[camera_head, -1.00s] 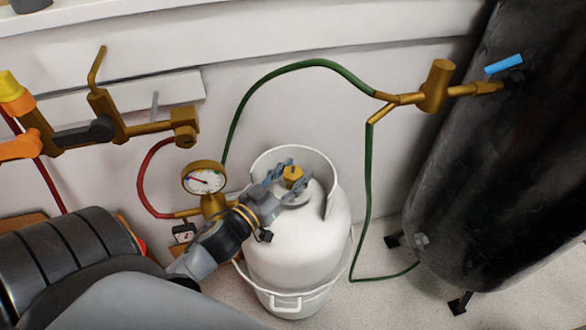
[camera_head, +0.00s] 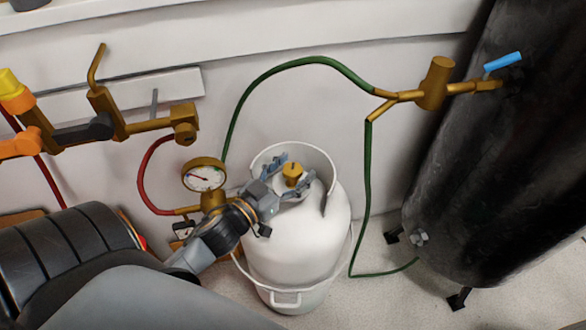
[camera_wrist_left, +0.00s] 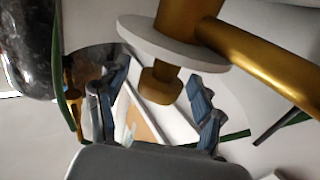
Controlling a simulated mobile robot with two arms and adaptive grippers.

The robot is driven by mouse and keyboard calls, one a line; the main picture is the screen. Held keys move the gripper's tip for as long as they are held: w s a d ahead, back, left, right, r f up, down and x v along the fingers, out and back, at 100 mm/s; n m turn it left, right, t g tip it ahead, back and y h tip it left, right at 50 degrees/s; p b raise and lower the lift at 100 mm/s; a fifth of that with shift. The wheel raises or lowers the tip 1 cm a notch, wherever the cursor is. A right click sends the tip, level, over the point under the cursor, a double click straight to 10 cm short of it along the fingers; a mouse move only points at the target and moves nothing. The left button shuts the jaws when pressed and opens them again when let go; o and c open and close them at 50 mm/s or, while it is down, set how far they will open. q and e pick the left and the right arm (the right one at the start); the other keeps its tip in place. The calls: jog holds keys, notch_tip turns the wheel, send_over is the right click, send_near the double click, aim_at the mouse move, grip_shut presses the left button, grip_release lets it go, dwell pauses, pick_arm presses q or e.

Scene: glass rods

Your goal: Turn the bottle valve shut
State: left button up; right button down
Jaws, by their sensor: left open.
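The bottle valve is a small brass knob (camera_head: 292,171) on top of the white gas bottle (camera_head: 300,235), inside its raised collar. My left gripper (camera_head: 289,175) is open over the bottle top, with one blue-padded finger on each side of the knob. I cannot tell whether either finger touches it. In the left wrist view the open fingers (camera_wrist_left: 157,105) stand apart, and a brass fitting (camera_wrist_left: 158,82) with a pale disc shows above and between them. I cannot tell for sure which part this fitting is. My right gripper is not in view.
A pressure gauge (camera_head: 204,175) stands close to my left wrist, with a red hose (camera_head: 146,175) beside it. A green hose (camera_head: 367,190) runs to a brass fitting (camera_head: 436,83). A large black tank (camera_head: 485,170) stands at right. Brass pipework (camera_head: 110,115) is on the wall at left.

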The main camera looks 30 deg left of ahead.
pick_arm(q)
jog(key=s+a, duration=0.1)
jog(key=s, duration=1.1)
jog(key=shift+a, duration=0.25)
jog(key=shift+w, duration=0.1)
